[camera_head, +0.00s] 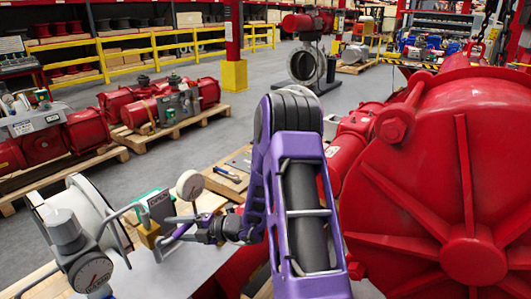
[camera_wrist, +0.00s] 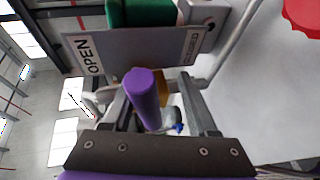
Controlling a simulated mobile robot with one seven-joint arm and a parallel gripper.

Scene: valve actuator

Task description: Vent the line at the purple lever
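The purple lever (camera_wrist: 147,98) points toward the wrist camera in the wrist view, between the two fingers of my gripper (camera_wrist: 155,88). The fingers stand apart. The lever is close to the left finger, with a clear gap to the right one; I cannot tell whether it touches the left. Behind it is a grey plate (camera_wrist: 130,52) marked OPEN at left and CLOSED at right, under a green block (camera_wrist: 142,12). In the head view, my gripper (camera_head: 198,231) is at the purple lever (camera_head: 180,231), beside the gauges and green block; its fingers are small there.
A pressure gauge (camera_head: 190,185) stands just above my gripper, and another gauge (camera_head: 91,273) sits lower left among metal pipes. A large red actuator housing (camera_head: 430,190) fills the right side. Red actuators on pallets (camera_head: 175,125) stand behind, with grey floor between.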

